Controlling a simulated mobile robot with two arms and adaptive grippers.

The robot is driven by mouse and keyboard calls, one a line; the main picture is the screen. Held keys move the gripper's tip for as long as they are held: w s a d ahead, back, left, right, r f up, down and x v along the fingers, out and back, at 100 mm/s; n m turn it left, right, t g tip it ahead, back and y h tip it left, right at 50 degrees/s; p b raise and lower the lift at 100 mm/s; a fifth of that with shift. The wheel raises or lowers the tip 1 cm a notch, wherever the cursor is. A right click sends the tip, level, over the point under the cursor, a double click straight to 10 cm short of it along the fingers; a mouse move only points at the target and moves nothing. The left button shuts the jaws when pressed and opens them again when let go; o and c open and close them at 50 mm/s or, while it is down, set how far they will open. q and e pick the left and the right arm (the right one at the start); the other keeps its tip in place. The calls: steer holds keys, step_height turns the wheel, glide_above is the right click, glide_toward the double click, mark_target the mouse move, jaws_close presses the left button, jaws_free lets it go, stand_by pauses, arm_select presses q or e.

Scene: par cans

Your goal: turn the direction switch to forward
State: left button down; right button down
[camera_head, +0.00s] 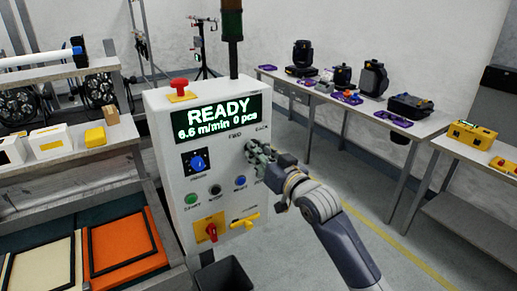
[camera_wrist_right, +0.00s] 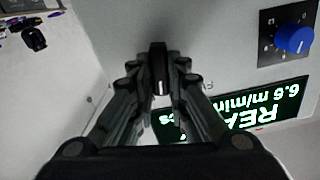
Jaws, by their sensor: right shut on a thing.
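The direction switch is a black knob with a white mark, seen in the right wrist view (camera_wrist_right: 159,60) between my fingers. It sits on the front of the white control box (camera_head: 165,140), below the FWD and BACK labels. My right gripper (camera_head: 257,155) is at the box's right side, shut on this knob; it also shows in the right wrist view (camera_wrist_right: 158,78). In the head view the fingers hide the knob. The white mark lies at the knob's end nearer the display. The display (camera_head: 219,117) reads READY, 6.6 m/min, 0 pcs. My left gripper is not in view.
The box also carries a red mushroom button (camera_head: 180,84), a blue dial (camera_head: 198,163), small push buttons, a red rotary switch (camera_head: 211,231) and a yellow handle (camera_head: 245,220). A bench (camera_head: 405,128) with stage lights stands at the back right. Floor is open right of the box.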

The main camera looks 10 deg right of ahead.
steer(key=shift+a+n+p, duration=0.15)
steer(key=shift+n+p, duration=1.8)
steer(key=shift+n, duration=3.15)
steer(key=c, duration=1.6)
jaws_free()
steer(key=shift+o, duration=0.2)
steer(key=shift+s, duration=0.1)
steer(key=v, duration=1.2)
